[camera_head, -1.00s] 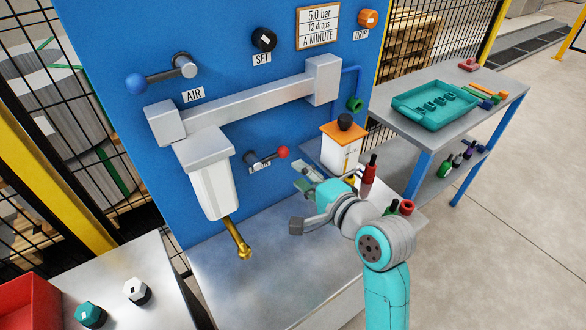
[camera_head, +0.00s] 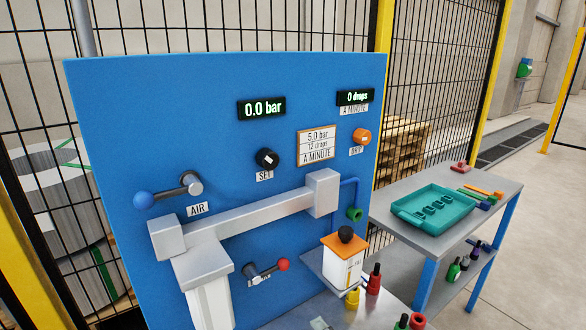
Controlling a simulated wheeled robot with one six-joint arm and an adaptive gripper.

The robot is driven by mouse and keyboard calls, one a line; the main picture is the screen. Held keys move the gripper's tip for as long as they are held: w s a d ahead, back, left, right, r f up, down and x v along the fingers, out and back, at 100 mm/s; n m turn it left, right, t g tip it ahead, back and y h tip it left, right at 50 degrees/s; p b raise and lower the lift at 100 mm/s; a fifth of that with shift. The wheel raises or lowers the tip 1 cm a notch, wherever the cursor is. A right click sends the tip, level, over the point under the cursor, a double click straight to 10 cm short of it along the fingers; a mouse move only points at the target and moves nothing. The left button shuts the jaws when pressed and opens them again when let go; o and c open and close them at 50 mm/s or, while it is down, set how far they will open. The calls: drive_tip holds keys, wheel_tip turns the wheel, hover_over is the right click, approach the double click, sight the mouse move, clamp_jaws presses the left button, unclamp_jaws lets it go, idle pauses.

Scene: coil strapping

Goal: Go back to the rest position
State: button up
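My arm and gripper are not clearly in view. A small grey-green piece (camera_head: 319,324) shows at the bottom edge, cut off, and I cannot tell what it is. The blue panel (camera_head: 225,115) carries an AIR lever with a blue ball (camera_head: 144,201), a black SET knob (camera_head: 267,158) and an orange DRIP knob (camera_head: 361,137). The pressure display (camera_head: 261,108) reads 0.0 bar and the drip display (camera_head: 355,97) reads 0 drops. The plate between the knobs (camera_head: 316,146) reads 5.0 bar, 12 drops a minute. A red-ball lever (camera_head: 283,264) sits lower on the panel.
A side table at right (camera_head: 412,187) bears a teal tray (camera_head: 434,229). Wire fencing stands behind. The floor at far right is clear.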

drive_tip(key=s+d+f+h, duration=0.1)
drive_tip(key=s+f, duration=0.1)
drive_tip(key=s+d+f+n, duration=0.1)
drive_tip(key=s+d+f, duration=0.1)
drive_tip(key=s+f, duration=0.1)
drive_tip(key=s+d+f+h, duration=0.1)
drive_tip(key=s+d+f, duration=0.1)
drive_tip(key=s+f, duration=0.1)
drive_tip(key=shift+s+f+t+h, duration=0.1)
drive_tip(key=shift+s+t+h, duration=0.15)
drive_tip(key=shift+t+h, duration=0.05)
drive_tip(key=s+d+f+n+h, duration=0.2)
drive_tip(key=s+d+n, duration=0.1)
drive_tip(key=s, duration=0.7)
drive_tip(key=s+d+f+n+h, duration=0.2)
drive_tip(key=s+d+f+n, duration=0.1)
drive_tip(key=s, duration=0.7)
drive_tip(key=s+d+r+n, duration=0.1)
drive_tip(key=s+r+n, duration=0.3)
drive_tip(key=s, duration=0.7)
